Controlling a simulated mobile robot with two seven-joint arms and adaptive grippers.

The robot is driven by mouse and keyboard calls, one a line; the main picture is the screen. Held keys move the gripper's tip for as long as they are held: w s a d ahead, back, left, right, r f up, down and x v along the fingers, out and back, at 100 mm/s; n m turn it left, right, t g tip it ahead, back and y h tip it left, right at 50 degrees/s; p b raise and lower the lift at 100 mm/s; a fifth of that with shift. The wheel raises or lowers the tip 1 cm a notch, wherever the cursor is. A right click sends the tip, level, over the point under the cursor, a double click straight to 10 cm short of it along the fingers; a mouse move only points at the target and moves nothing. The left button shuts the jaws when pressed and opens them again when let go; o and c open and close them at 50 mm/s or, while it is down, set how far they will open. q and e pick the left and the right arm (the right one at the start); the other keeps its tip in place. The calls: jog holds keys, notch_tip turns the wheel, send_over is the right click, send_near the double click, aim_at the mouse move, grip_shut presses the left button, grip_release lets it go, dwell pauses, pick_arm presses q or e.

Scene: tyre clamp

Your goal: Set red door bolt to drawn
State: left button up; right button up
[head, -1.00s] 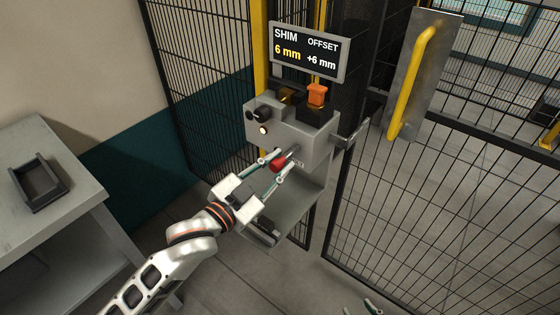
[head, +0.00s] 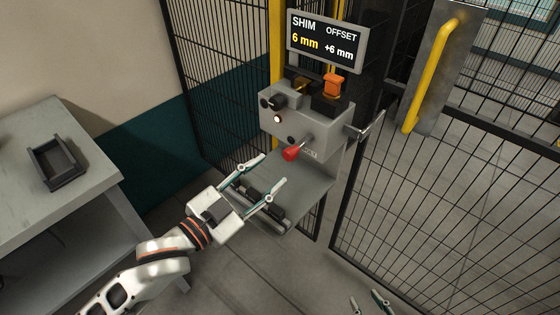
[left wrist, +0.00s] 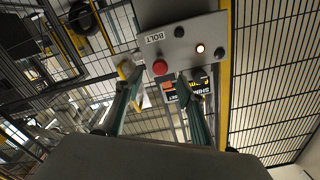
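The red door bolt knob (head: 291,153) sits on a short stalk at the lower front of the grey lock box (head: 300,122). In the left wrist view the knob (left wrist: 160,68) appears between my fingertips, beside a label reading BOLT. My left gripper (head: 272,169) is open and empty, just below and left of the knob in the head view, with a visible gap to it. My right gripper (head: 366,299) shows only as two fingertips at the bottom edge; they stand apart with nothing seen between them. The bolt's far end is not clear.
A display (head: 327,41) reads SHIM 6 mm, OFFSET +6 mm. An orange button (head: 333,84) and dark knobs sit on the box. A grey shelf (head: 305,190) lies below. Mesh fencing and a yellow door handle (head: 432,70) are right; a table (head: 95,175) with a black tray is left.

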pick_arm(q)
jog(key=v, duration=0.3)
jog(key=shift+s+a, duration=0.1)
jog(key=shift+s, duration=0.1)
dwell(0.3)
jog(key=s+a+f+n+g+y, duration=0.1)
jog(key=s+a+f+n+y, duration=0.1)
jog(key=f, duration=0.8)
jog(key=s+a+f+n+g+y, duration=0.1)
jog(key=s+a+f+n+y, duration=0.2)
jog(key=f, duration=0.7)
jog(key=s+a+f+n+g+y+p, duration=0.1)
jog(key=s+a+f+n+g+y, duration=0.1)
jog(key=s+a+f, duration=0.4)
notch_tip(320, 180, down, 5)
jog(key=shift+s+r+n+y, duration=0.1)
jog(key=shift+s+n+y, duration=0.4)
jog(key=shift+s+n, duration=0.25)
